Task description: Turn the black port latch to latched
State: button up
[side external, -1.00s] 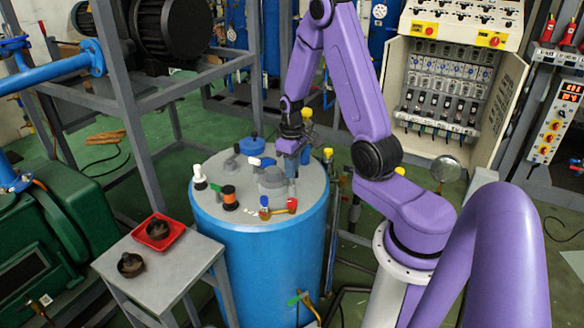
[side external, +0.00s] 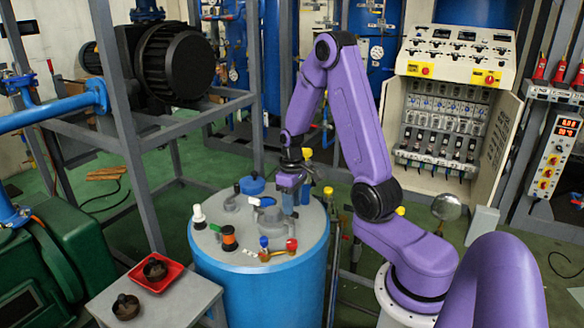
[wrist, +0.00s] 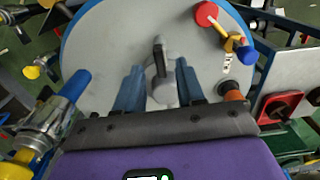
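A grey domed port (side external: 270,217) stands on the lid of the blue drum. In the wrist view a dark lever (wrist: 160,58), apparently the black port latch, lies over the grey port, and its end points toward the top of the picture. My gripper (side external: 289,208) is over the lid, just behind and right of the port in the side view. In the wrist view its two blue fingers (wrist: 158,85) are apart, with the lever between them and nothing clearly gripped. I cannot tell whether either finger touches it.
The drum lid (side external: 215,250) also carries a white-topped fitting (side external: 198,216), an orange-and-black knob (side external: 229,239), a blue-topped valve (side external: 264,243), a red one (side external: 291,245) and a blue cap (side external: 252,184). A red tray (side external: 140,274) sits on a side table at left.

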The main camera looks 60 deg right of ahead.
notch_tip(320, 180, up, 15)
jog(key=shift+r, duration=0.2)
jog(key=shift+a, duration=0.1)
dwell(0.4)
jog(key=s+a+f+n, duration=0.1)
jog(key=s+a+n, duration=0.15)
jog(key=a, duration=0.55)
jog(key=s+a+n, duration=0.2)
jog(key=a+n, duration=0.2)
jog(key=a, duration=0.4)
jog(key=s+a+f+n, duration=0.1)
jog(key=s+a+n, duration=0.2)
jog(key=s, duration=0.5)
jog(key=s+a+f+n, duration=0.1)
jog(key=s+a+n, duration=0.2)
jog(key=s, duration=0.5)
jog(key=shift+s+a, duration=0.3)
jog(key=shift+a, duration=0.25)
jog(key=shift+f, duration=0.1)
